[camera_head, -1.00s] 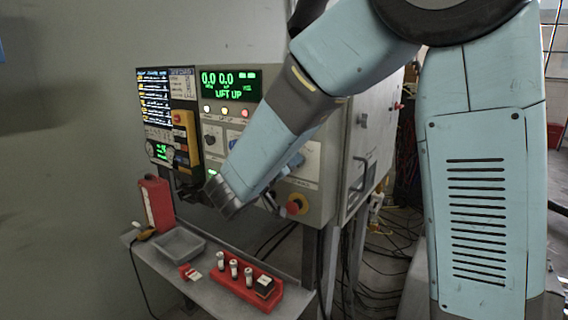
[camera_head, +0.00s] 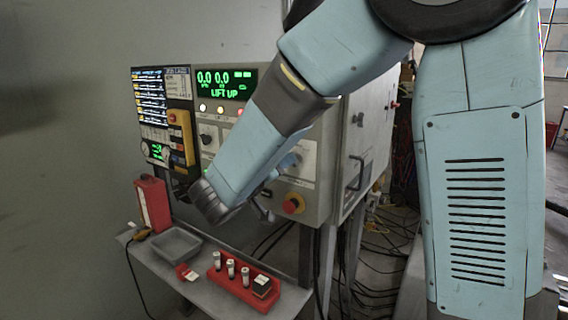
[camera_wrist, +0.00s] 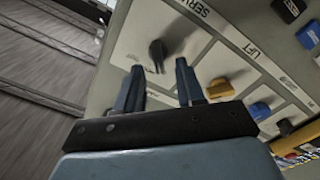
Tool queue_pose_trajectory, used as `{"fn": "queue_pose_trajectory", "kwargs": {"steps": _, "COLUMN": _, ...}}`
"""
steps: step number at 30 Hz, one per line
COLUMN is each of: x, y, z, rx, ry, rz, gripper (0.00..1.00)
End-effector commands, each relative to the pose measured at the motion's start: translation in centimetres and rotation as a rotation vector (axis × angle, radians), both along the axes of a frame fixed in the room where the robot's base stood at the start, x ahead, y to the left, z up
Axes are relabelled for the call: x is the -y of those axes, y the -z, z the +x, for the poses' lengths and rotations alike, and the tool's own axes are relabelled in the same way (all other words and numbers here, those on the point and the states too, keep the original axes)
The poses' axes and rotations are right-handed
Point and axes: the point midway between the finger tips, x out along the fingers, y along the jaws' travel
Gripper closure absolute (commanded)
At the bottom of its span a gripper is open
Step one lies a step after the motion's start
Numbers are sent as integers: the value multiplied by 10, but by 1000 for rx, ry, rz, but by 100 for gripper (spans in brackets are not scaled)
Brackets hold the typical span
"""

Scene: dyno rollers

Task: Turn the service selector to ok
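In the wrist view, the service selector is a black knob (camera_wrist: 157,54) on a pale plate, beneath a partly cut-off label beginning "SERV". My gripper (camera_wrist: 159,66) is open, with two dark blue-grey fingers apart and nothing between them. In the picture the knob lies just beyond and between the fingertips; I cannot tell whether they touch it. The knob's pointer end faces down toward the gripper. In the head view, my arm covers the middle of the control panel (camera_head: 312,185), and I cannot make out the selector or the fingers clearly there.
Right of the selector are a yellow knob (camera_wrist: 219,88) by the "LIFT" label and a blue knob (camera_wrist: 260,111). A red emergency button (camera_head: 293,204) sits low on the panel. Below, a shelf (camera_head: 205,286) carries a grey tray (camera_head: 174,243) and a red holder (camera_head: 236,287).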

Motion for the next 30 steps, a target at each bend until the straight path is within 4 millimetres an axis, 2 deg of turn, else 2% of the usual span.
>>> {"fn": "queue_pose_trajectory", "kwargs": {"steps": 9, "x": -40, "y": 1, "z": -50, "rx": -1, "ry": -4, "rz": 0, "gripper": 62}}
{"fn": "queue_pose_trajectory", "kwargs": {"steps": 15, "x": -59, "y": 1, "z": -73, "rx": -1, "ry": -2, "rz": 0, "gripper": 62}}
{"fn": "queue_pose_trajectory", "kwargs": {"steps": 21, "x": -67, "y": 1, "z": -84, "rx": -1, "ry": 0, "rz": -1, "gripper": 62}}
{"fn": "queue_pose_trajectory", "kwargs": {"steps": 30, "x": -68, "y": 1, "z": -86, "rx": -1, "ry": 0, "rz": -1, "gripper": 62}}
